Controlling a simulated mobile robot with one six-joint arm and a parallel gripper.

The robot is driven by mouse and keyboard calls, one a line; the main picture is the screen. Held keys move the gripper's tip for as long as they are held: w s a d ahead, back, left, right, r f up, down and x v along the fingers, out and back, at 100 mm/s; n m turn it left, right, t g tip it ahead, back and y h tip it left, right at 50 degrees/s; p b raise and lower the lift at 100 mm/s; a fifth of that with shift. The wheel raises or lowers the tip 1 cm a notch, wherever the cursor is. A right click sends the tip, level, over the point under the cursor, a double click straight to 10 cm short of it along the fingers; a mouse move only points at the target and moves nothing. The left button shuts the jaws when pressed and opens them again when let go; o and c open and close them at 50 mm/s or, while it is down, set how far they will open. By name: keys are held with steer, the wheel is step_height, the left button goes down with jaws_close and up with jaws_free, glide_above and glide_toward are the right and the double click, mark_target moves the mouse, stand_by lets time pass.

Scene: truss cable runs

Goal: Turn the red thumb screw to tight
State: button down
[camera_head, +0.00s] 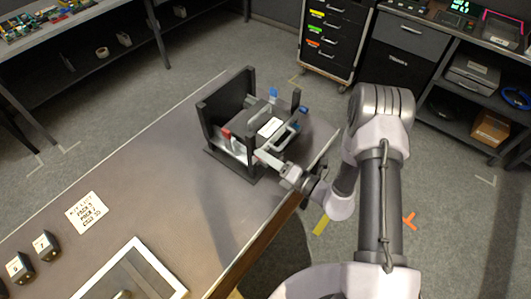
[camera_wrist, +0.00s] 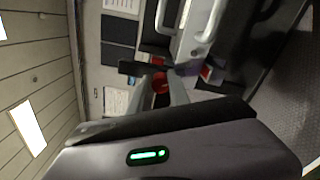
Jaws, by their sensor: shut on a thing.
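The red thumb screw (camera_wrist: 160,82) shows in the wrist view as a small round red knob between my fingertips. My gripper (camera_wrist: 163,88) is shut on it, and the fingers partly hide it. In the head view, my gripper (camera_head: 260,157) reaches from the right to the near side of a dark open-framed unit (camera_head: 212,114) on the table. The screw is hard to make out there. The frame bears a dark box with a white label (camera_head: 270,128) and a light grey handle (camera_head: 285,136). I cannot tell how far the screw is turned.
A second red part (camera_head: 225,133) sits on the frame, left of my gripper. Blue parts (camera_head: 273,92) are at its top. The brown table (camera_head: 150,170) has a paper note (camera_head: 87,212), two small dark blocks and a white-edged tray (camera_head: 130,272). The table between is clear.

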steer(key=m+p, duration=0.2)
steer(key=m, duration=0.2)
steer(key=shift+m, duration=0.4)
steer(key=shift+f, duration=0.1)
stand_by(0.3)
steer(key=c, duration=1.2)
jaws_free()
steer(key=shift+c, duration=0.2)
steer(key=p+v, duration=0.2)
steer(key=v, duration=1.5)
steer(key=shift+s, duration=0.2)
steer(key=shift+d, duration=0.15)
